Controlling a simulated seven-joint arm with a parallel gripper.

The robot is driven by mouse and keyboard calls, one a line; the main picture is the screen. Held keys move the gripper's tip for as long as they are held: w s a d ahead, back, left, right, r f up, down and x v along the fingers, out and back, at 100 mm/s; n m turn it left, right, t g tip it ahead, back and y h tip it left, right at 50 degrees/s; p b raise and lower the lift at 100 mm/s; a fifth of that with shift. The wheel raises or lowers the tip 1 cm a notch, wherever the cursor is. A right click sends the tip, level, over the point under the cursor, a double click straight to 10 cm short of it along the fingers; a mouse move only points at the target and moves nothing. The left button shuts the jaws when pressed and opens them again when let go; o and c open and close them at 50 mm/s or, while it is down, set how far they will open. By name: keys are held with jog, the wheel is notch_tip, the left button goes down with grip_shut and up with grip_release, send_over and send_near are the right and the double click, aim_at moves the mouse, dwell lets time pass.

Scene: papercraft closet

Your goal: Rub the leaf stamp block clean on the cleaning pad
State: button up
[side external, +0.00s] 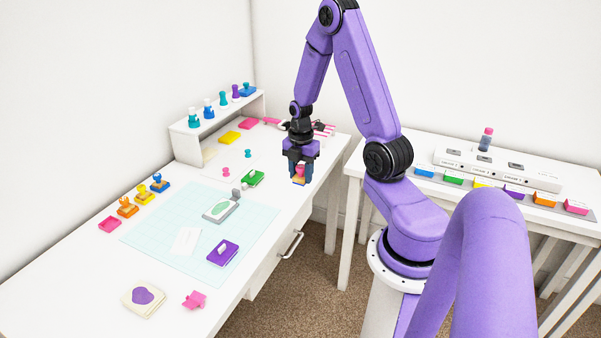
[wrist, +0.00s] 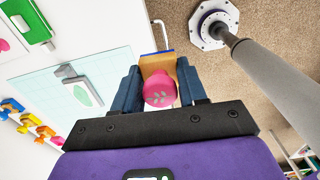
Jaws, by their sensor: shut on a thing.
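My gripper (side external: 299,176) is shut on a small stamp with a round pink knob (wrist: 159,90) and a tan wooden block (wrist: 157,64) under it. A grey mark shows on the knob, but I cannot tell if it is a leaf. The stamp's underside is hidden. The gripper is in the air by the desk's right edge, with floor below much of it. A grey hinged piece with a green leaf-like oval (side external: 221,207) lies on the pale blue mat (side external: 150,235); it also shows in the wrist view (wrist: 82,90). I cannot tell which thing is the cleaning pad.
A green pad (side external: 253,178) and a purple pad (side external: 222,251) lie on the desk. Stamps stand in a row at left (side external: 143,192). A shelf (side external: 215,117) holds several knobbed stamps at the back. A second table (side external: 420,172) with coloured blocks stands at right.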

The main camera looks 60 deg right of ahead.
jog(key=c, duration=0.3)
jog(key=shift+w+f, duration=0.1)
jog(key=shift+w, duration=0.35)
jog(key=w+a+f, duration=0.1)
jog(key=w+a, duration=0.2)
jog(key=w, duration=0.4)
jog(key=w+a+f, duration=0.2)
jog(key=w+a, duration=0.1)
jog(key=w, duration=0.5)
jog(key=w+a+f, duration=0.2)
jog(key=w+a, duration=0.2)
jog(key=w, duration=0.3)
jog(key=shift+w+a, duration=0.1)
jog(key=shift+w, duration=0.3)
